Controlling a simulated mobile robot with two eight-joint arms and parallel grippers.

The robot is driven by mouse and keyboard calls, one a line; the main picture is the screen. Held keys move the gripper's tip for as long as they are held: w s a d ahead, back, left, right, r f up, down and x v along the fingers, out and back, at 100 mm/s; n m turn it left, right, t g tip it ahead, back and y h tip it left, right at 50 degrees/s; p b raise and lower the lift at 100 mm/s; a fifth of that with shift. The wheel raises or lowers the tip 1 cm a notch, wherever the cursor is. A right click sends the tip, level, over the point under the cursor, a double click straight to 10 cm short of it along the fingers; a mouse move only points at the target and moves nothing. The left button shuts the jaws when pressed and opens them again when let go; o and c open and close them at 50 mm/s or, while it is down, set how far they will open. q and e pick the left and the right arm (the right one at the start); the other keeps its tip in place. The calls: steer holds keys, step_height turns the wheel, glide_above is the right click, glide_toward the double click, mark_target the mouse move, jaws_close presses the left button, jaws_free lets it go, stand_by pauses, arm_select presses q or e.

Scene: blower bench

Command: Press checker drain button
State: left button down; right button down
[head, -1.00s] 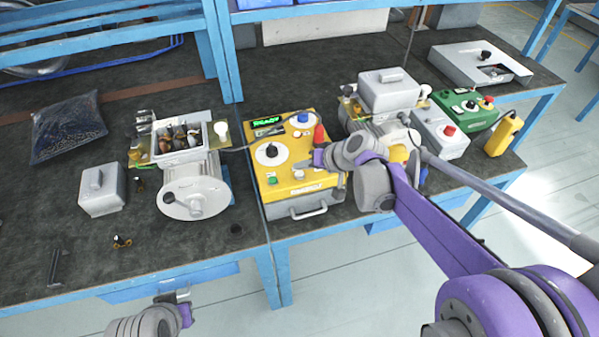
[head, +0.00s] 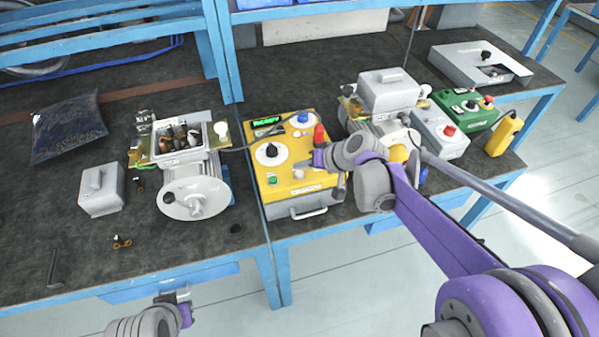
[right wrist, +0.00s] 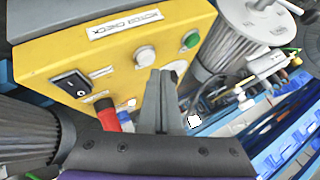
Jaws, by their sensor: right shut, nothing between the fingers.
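The yellow checker box (head: 310,188) stands on the bench in the middle of the head view. Its top carries a green button (head: 272,180), a pale round button (head: 298,174), a black knob (head: 271,150), a blue knob (head: 302,118) and a lit green display (head: 266,122). My right gripper (head: 308,162) is shut and empty, just above the box top. In the right wrist view its fingertips (right wrist: 160,74) are close to the pale button (right wrist: 145,57); contact cannot be told. The green button (right wrist: 191,40) is farther off. My left gripper (head: 176,294) is low at the bench's front, its jaws unclear.
An open motor (head: 195,190) stands left of the box, another motor (head: 388,92) right of it. A red plug (head: 319,134) rises from the box's right side, near my right gripper. A grey lidded box (head: 101,190) and a dark bag (head: 68,127) lie farther left.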

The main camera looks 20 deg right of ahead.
mark_target(302, 175)
steer(key=shift+f, duration=0.1)
arm_select(q)
steer(key=shift+f, duration=0.3)
arm_select(e)
steer(key=shift+f, duration=0.35)
arm_select(q)
steer(key=shift+s+f+b, duration=0.1)
steer(key=shift+f+b, duration=0.15)
steer(key=shift+b, duration=0.25)
arm_select(e)
steer(key=shift+f, duration=0.4)
arm_select(q)
steer(key=shift+r, duration=0.1)
arm_select(e)
steer(key=shift+r, duration=0.15)
stand_by(0.4)
arm_select(q)
steer(key=shift+w+r+p, duration=0.2)
steer(key=shift+r+p, duration=0.4)
steer(key=shift+p, duration=0.05)
arm_select(e)
steer(key=shift+r, duration=0.7)
